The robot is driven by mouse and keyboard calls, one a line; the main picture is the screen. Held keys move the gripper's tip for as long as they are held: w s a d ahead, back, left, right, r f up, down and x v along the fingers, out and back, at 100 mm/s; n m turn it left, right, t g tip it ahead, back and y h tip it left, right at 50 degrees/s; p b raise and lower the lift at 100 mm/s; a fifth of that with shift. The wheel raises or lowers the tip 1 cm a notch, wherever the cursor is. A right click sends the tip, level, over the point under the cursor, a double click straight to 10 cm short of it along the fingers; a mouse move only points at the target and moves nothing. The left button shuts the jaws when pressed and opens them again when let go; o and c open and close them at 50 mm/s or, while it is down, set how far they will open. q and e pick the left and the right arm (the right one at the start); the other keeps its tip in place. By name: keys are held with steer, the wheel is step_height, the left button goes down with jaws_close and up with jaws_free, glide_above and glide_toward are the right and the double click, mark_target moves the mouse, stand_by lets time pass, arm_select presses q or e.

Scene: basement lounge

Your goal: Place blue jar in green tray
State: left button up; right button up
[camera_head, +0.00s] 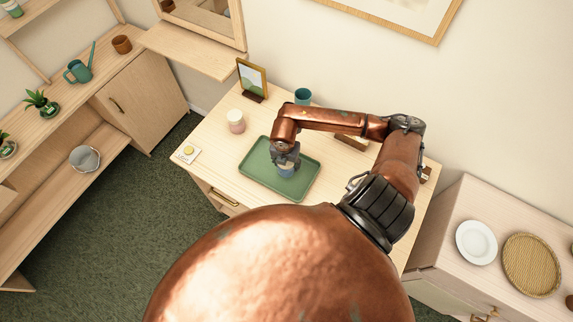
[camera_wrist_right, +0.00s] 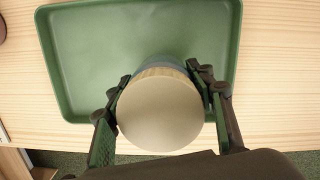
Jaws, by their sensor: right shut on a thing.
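The blue jar (camera_head: 286,172) has a pale lid and a blue body. My right gripper (camera_head: 287,163) is shut on it, over the front part of the green tray (camera_head: 256,172). In the right wrist view the jar's round cream lid (camera_wrist_right: 160,112) faces the camera, with the fingers of my right gripper (camera_wrist_right: 160,100) on both sides. The tray (camera_wrist_right: 90,60) lies flat on the table behind and below the jar. I cannot tell whether the jar touches the tray floor. My left gripper is not in view.
A pink jar with a pale lid (camera_head: 236,121), a picture frame (camera_head: 252,78) and a teal cup (camera_head: 303,96) stand behind the tray. A small card with a yellow round thing (camera_head: 188,151) lies at the table's left edge. The tray's left half is clear.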

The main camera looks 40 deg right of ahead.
steer(key=shift+w+d+f, duration=0.25)
steer(key=shift+w+f, duration=0.15)
steer(key=shift+f, duration=0.1)
step_height(320, 180, down, 3)
steer(key=shift+w+d+r+p, duration=0.1)
steer(key=shift+p, duration=0.5)
steer(key=shift+f, duration=0.35)
steer(key=shift+f, duration=0.2)
steer(key=o, duration=1.3)
steer(key=shift+c, duration=0.2)
steer(key=shift+r, duration=0.15)
